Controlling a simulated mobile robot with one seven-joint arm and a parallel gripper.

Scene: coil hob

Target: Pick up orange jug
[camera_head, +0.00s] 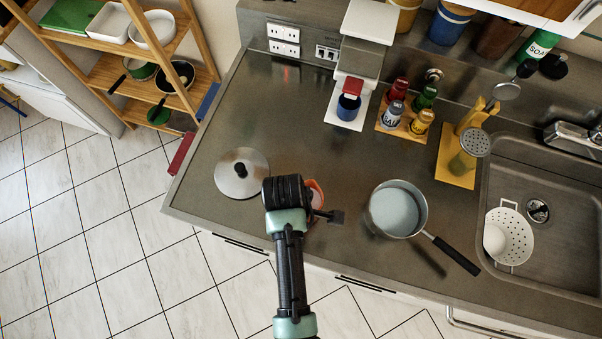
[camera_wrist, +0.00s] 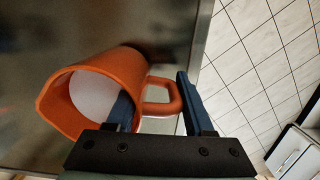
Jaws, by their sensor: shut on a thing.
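The orange jug (camera_head: 316,190) is at the counter's front edge in the head view, mostly hidden behind my dark wrist. In the wrist view the orange jug (camera_wrist: 112,66) lies across the picture with its open mouth toward the lower left and something white inside. Its handle points right, between the two dark fingers of my gripper (camera_wrist: 156,84). My gripper is shut on the jug at the handle; it also shows in the head view (camera_head: 322,212). I cannot tell whether the jug touches the counter.
A metal lid (camera_head: 232,181) lies left of the jug. A saucepan (camera_head: 398,209) with pale contents stands to the right, its black handle toward the front. Spice jars (camera_head: 402,108), a coffee machine (camera_head: 354,85) and the sink (camera_head: 550,170) are farther off. The counter's middle is clear.

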